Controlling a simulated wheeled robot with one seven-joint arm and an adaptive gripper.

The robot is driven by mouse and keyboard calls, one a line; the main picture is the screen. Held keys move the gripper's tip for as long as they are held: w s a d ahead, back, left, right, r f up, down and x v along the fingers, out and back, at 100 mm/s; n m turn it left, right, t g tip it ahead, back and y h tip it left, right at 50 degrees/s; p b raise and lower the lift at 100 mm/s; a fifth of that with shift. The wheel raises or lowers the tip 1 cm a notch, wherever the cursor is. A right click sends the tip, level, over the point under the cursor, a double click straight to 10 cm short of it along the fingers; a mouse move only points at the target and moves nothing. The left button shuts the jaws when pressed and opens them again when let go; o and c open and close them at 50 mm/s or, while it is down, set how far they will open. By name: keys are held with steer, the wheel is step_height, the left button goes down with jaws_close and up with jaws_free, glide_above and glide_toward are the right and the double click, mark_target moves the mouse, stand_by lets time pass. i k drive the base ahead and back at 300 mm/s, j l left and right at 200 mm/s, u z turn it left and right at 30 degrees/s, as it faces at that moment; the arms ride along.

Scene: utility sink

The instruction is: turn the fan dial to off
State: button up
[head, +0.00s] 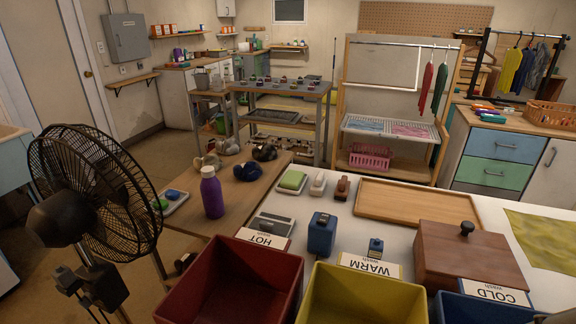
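A black standing fan (95,190) is at the left, beside the wooden table. Its round wire cage faces right and its motor housing (62,218) is toward me. A dark control box (100,285) is on its pole below the head, with smaller knob-like parts (66,280) at its left. I cannot tell which of these is the dial, and its setting is too small to read. My gripper is not in this view.
Red (245,285), yellow (362,295) and blue (480,309) bins line the near edge of the white counter (340,210). A purple bottle (212,193) stands on the wooden table (185,212) right of the fan. Some floor (185,150) is bare behind it.

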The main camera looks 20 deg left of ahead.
mark_target(88, 299)
steer(key=k+u, duration=0.1)
steer(key=u, duration=1.2)
steer(key=i+l+u, duration=0.1)
steer(key=u, duration=0.45)
